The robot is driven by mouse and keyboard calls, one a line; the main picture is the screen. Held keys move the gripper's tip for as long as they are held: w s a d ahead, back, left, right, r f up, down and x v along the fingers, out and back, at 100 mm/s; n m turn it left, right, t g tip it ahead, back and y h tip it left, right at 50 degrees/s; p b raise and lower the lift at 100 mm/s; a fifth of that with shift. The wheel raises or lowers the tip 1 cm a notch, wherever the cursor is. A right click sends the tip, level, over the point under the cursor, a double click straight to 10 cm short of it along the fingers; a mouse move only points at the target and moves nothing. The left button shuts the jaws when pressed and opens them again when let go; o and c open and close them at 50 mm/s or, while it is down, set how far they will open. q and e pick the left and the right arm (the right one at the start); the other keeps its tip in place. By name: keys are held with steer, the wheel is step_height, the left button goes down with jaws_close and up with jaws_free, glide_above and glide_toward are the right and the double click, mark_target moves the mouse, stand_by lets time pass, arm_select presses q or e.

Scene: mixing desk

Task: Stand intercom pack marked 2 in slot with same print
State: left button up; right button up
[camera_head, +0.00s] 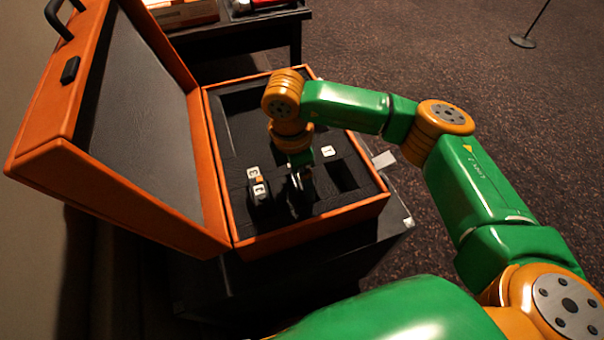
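An open orange case (226,215) with black foam holds a row of slots. A dark pack marked 3 (259,190) stands at the left of the row, in front of a white label printed 3 (253,173). A white label printed 1 (327,151) lies to the right, behind an empty-looking slot (342,175). My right gripper (301,180) points down into the middle of the row, between these two. Dark shapes lie at its fingertips; I cannot tell whether it holds a pack. No print of 2 is visible. My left gripper is out of view.
The case's raised lid (120,200) stands on the left. The case rests on a dark stand (370,245). A dark table (240,22) with items is behind it. Carpet (480,75) is open at the right, with a thin pole's round base (523,41).

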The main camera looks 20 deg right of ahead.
steer(key=shift+f+b, duration=0.25)
steer(key=shift+b, duration=0.05)
stand_by(0.4)
steer(key=o, duration=1.5)
steer(key=r, duration=0.4)
steer(key=a+r, duration=0.1)
steer(key=r, duration=0.2)
steer(key=shift+s, duration=0.1)
